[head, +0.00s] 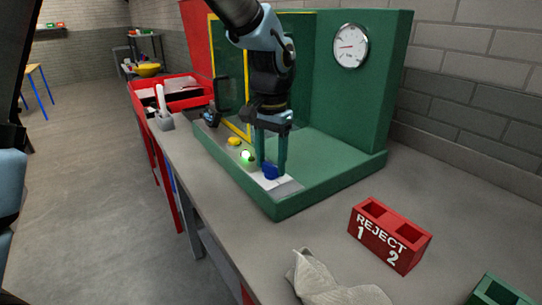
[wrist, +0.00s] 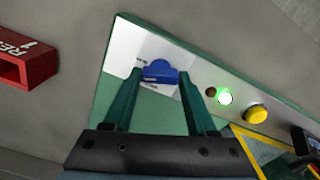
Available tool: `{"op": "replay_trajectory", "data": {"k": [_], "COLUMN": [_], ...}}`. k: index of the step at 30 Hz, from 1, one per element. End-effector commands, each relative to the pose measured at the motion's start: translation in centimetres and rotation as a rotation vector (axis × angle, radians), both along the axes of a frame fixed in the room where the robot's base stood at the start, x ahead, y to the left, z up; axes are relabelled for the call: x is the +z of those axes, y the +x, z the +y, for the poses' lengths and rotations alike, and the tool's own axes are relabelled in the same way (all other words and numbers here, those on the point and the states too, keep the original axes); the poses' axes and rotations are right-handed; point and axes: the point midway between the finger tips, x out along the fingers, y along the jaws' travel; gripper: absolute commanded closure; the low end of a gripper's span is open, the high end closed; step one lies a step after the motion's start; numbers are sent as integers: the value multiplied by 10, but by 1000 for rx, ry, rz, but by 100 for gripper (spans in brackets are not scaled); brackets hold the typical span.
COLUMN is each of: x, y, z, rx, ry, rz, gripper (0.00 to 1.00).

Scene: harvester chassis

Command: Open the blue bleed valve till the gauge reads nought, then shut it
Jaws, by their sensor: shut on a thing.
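The blue bleed valve (head: 270,172) is on a white plate at the near front corner of the green chassis (head: 325,192). My gripper (head: 270,165) points down at it, its green fingers shut on the blue handle. In the wrist view the blue valve (wrist: 159,73) shows between the two fingertips (wrist: 159,78); its lower part is hard to make out. The round white gauge (head: 351,46) is on the green back wall. Its red needle appears to point left; the figures are too small to read.
A lit green lamp (head: 246,156) and a yellow button (head: 234,141) sit beside the valve. A yellow-edged panel (head: 229,75) stands behind. A red REJECT box (head: 390,234) and a pale cloth (head: 333,283) lie at the front. Red bins (head: 178,92) stand at the left.

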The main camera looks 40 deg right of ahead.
Motion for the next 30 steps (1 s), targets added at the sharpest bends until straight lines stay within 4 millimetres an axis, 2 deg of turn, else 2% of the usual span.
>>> {"op": "replay_trajectory", "data": {"k": [12, 27, 28, 30], "x": [1, 0, 0, 0], "y": [0, 0, 0, 0], "z": [0, -1, -1, 0], "rx": [-168, -187, -187, -187], "ry": [-1, -2, -2, -2], "rz": [0, -1, -1, -1], "gripper": [98, 98, 42, 34]}}
